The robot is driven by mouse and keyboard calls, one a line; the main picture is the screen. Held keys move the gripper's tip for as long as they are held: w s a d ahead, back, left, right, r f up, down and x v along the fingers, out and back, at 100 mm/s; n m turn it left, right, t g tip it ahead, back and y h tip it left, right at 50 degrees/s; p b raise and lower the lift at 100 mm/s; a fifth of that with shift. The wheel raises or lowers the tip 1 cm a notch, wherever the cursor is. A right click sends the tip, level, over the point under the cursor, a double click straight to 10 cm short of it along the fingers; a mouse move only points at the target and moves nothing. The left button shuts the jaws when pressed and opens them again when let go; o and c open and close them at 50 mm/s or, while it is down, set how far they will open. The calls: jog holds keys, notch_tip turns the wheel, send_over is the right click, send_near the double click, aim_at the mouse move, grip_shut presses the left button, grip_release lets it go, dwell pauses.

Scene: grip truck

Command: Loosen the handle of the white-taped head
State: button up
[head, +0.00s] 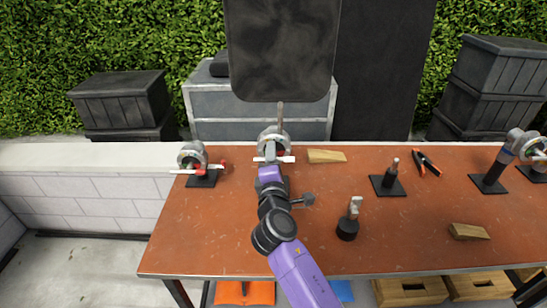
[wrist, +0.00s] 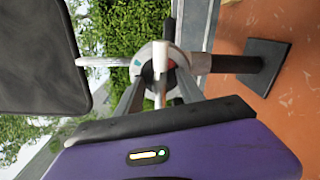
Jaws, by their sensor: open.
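The white-taped head (head: 274,135) is a round metal grip head at the back of the table, left of centre. It also shows in the wrist view (wrist: 146,58), with a red centre and a teal mark. Its handle (wrist: 160,72) is a white bar, also seen crosswise in the head view (head: 287,159). My gripper (wrist: 160,84) is open, with one finger on each side of the white handle. I cannot tell whether either finger touches it. In the head view my gripper (head: 270,158) partly covers the head and its stand.
A rod joins the head to a large dark panel (head: 282,45) above. Another head with red-taped handle (head: 193,155) stands left. Wood wedges (head: 326,156), pliers (head: 426,163), a black stand (head: 390,181) and a clamp-like piece (head: 349,222) lie right on the table (head: 220,240).

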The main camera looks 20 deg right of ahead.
jog(key=v, duration=0.7)
jog(key=shift+s+b, duration=0.35)
jog(key=shift+b, duration=0.1)
jog(key=shift+o, duration=0.2)
jog(key=shift+a, duration=0.1)
